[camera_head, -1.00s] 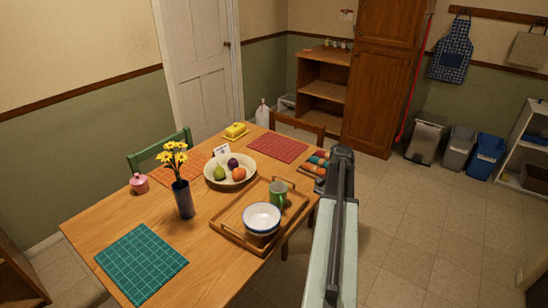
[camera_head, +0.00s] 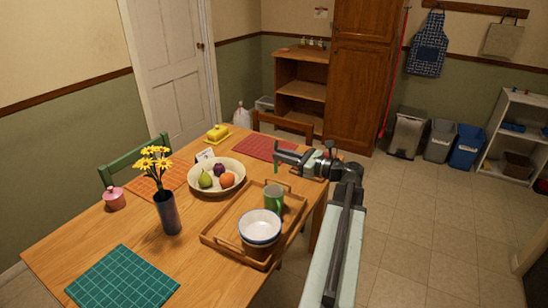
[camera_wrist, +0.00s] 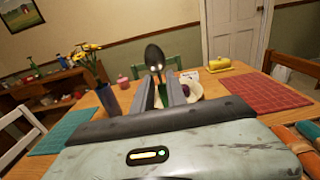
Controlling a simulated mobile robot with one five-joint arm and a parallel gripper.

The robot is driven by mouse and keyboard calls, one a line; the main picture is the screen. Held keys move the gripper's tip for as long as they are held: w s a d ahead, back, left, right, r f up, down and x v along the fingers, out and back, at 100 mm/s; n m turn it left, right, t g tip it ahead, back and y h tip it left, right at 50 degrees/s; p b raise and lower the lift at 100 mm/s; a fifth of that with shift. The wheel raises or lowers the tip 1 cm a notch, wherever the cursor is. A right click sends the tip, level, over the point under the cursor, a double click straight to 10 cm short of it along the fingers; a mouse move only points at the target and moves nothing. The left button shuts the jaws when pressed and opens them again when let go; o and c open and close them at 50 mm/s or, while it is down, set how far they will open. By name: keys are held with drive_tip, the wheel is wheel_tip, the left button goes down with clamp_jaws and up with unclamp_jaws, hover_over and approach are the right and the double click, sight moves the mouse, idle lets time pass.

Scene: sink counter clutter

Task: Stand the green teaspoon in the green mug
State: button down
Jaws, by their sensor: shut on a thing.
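My gripper (camera_head: 292,158) is above the far part of the table, past the tray. It is shut on the green teaspoon, whose dark metal bowl (camera_wrist: 154,57) points up in the wrist view. Its green handle (camera_wrist: 162,92) runs down between the fingers. In the head view only a small green bit of the spoon shows below the fingers. The green mug (camera_head: 273,197) stands upright on the wooden tray (camera_head: 233,212), nearer than my gripper and apart from it. The mug is not visible in the wrist view.
A fruit bowl (camera_head: 232,169), a vase of yellow flowers (camera_head: 169,212), a pink pot (camera_head: 114,200) and a yellow butter dish (camera_head: 217,132) stand around. A red mat (camera_head: 262,147) lies at the far end.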

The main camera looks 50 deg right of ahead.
sight(276, 165)
drive_tip(key=f+b, duration=0.2)
drive_tip(key=f, duration=0.1)
drive_tip(key=f+b, duration=0.1)
drive_tip(key=b, duration=0.1)
drive_tip(key=shift+w+a+f, duration=0.2)
drive_tip(key=shift+w+a, duration=0.05)
drive_tip(key=shift+w, duration=0.1)
wheel_tip(276, 165, down, 9)
drive_tip(key=b, duration=0.9)
drive_tip(key=shift+r, duration=0.1)
drive_tip(key=c, duration=1.3)
unclamp_jaws()
drive_tip(key=shift+o, duration=0.2)
drive_tip(key=shift+s, duration=0.1)
